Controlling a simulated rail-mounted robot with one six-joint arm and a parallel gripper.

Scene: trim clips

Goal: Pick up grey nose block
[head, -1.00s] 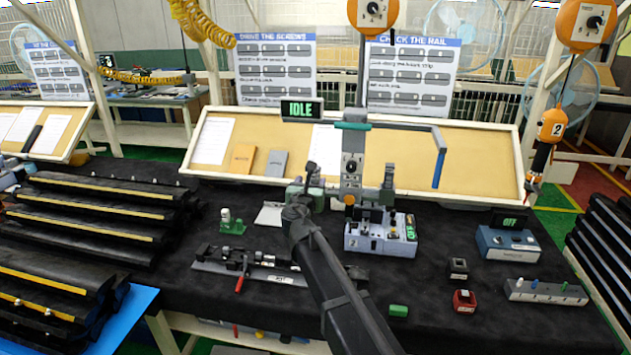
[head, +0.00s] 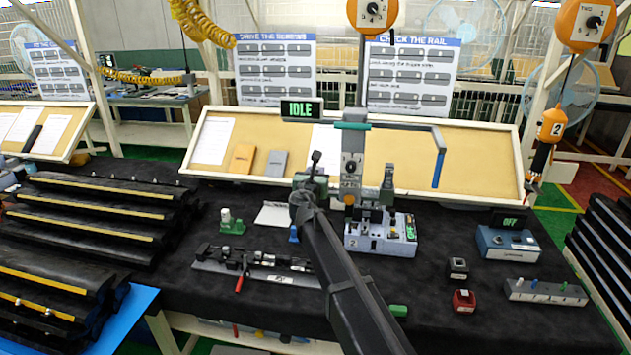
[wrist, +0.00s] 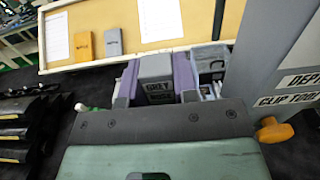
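In the wrist view, a dark grey block (wrist: 156,68) with a label reading "GREY" on its front stands just beyond the dark front plate of my gripper. Purple-grey upright pieces flank it on both sides; I cannot tell whether they are fingers or part of a holder. The lower part of the block is hidden by my gripper's plate. In the head view my gripper (head: 308,190) is above the back of the black bench, left of the clip tool stand. There my arm hides the block, and the fingertips are not clear.
The grey stand (head: 352,165) with its blue-grey base unit (head: 380,238) is close on the right. A green fixture (head: 232,222) stands to the left. A rail fixture with a red handle (head: 240,278) lies in front. The bench front right of my arm has small items.

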